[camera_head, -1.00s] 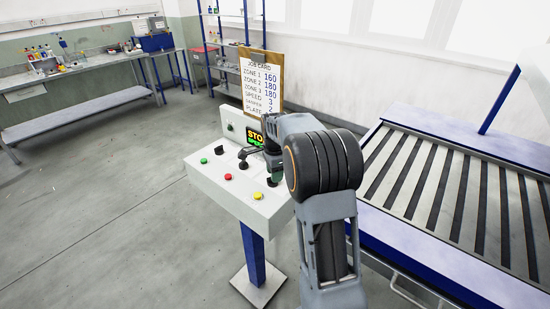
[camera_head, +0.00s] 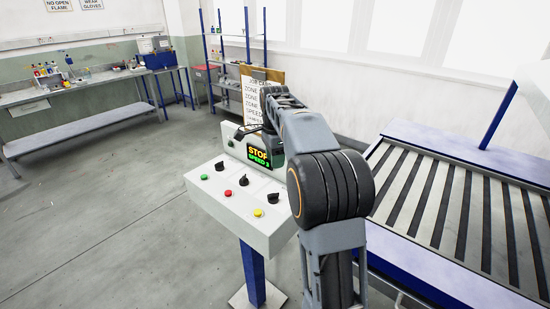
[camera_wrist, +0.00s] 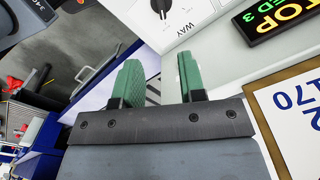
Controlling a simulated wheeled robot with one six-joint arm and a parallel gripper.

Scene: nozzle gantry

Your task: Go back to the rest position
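My gripper shows in the wrist view (camera_wrist: 158,78) with two green fingers apart and nothing between them. In the head view, my arm reaches over the right side of the white control console (camera_head: 230,205), and its wrist is raised in front of the job card (camera_head: 252,88), hiding part of it. The fingers are hard to make out there. The console has green, red and yellow buttons and black knobs, all clear of the gripper. Its display (camera_head: 259,157) reads STOP, SPEED 3. The wrist view shows a black knob (camera_wrist: 163,6), the display (camera_wrist: 275,17) and the job card (camera_wrist: 296,110).
A slatted bed with a blue frame (camera_head: 440,262) stands close on the right of my arm. A workbench (camera_head: 85,85) with bottles is at the back left, and a blue shelf rack (camera_head: 228,60) stands behind the console.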

